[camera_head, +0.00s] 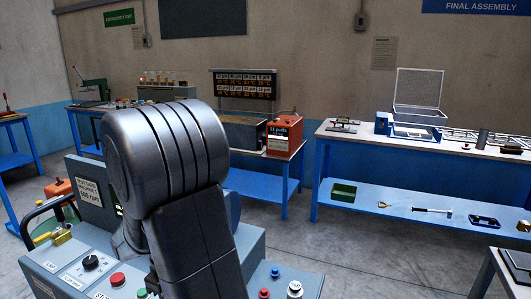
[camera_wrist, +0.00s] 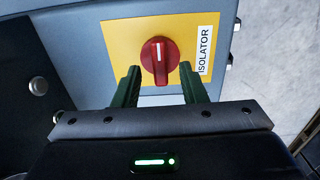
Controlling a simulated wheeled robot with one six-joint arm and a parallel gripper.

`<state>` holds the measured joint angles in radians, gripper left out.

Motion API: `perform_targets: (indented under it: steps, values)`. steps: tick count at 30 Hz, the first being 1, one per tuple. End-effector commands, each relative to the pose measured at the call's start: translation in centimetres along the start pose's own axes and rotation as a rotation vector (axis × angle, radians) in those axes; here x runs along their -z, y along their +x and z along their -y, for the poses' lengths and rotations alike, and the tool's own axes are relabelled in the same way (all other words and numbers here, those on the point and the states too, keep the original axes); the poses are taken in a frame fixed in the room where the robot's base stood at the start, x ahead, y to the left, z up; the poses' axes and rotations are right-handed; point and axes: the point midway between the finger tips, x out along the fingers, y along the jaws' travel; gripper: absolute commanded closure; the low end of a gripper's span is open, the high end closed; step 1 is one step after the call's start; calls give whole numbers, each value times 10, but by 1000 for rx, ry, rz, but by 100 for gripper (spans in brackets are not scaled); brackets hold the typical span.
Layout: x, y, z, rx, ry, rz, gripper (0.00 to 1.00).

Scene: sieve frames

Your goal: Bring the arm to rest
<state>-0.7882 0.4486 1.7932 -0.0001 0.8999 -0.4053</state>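In the wrist view my gripper (camera_wrist: 160,70) has its two green fingers spread apart with nothing held between them. A red rotary isolator knob (camera_wrist: 158,60) on a yellow plate (camera_wrist: 118,40) lies in front of the fingertips, in line with the gap. I see clear space on both sides of the knob; how far the tips are from it in depth, I cannot tell. The knob's white mark stands upright. In the head view my arm's large grey links fill the middle, and my gripper is hidden.
The machine (camera_head: 260,262) with a dial and several buttons stands close around my arm. A blue-legged bench (camera_head: 335,130) with a raised-lid device (camera_head: 415,100) is at the right. Another bench with a red box (camera_head: 284,136) stands behind. Grey floor shows between them.

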Motion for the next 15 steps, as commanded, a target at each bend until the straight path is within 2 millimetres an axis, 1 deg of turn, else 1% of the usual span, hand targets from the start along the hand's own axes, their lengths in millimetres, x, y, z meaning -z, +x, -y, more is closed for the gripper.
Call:
perform_targets:
  steps: [1,3,6,10,15]
  values:
    - [0,7,0,1,0,3,62]
    - [0,15,0,1,0,3,62]
    - [0,22,0,0,0,1,62]
    - [0,25,0,0,0,1,62]
    - [0,25,0,0,3,0,62]
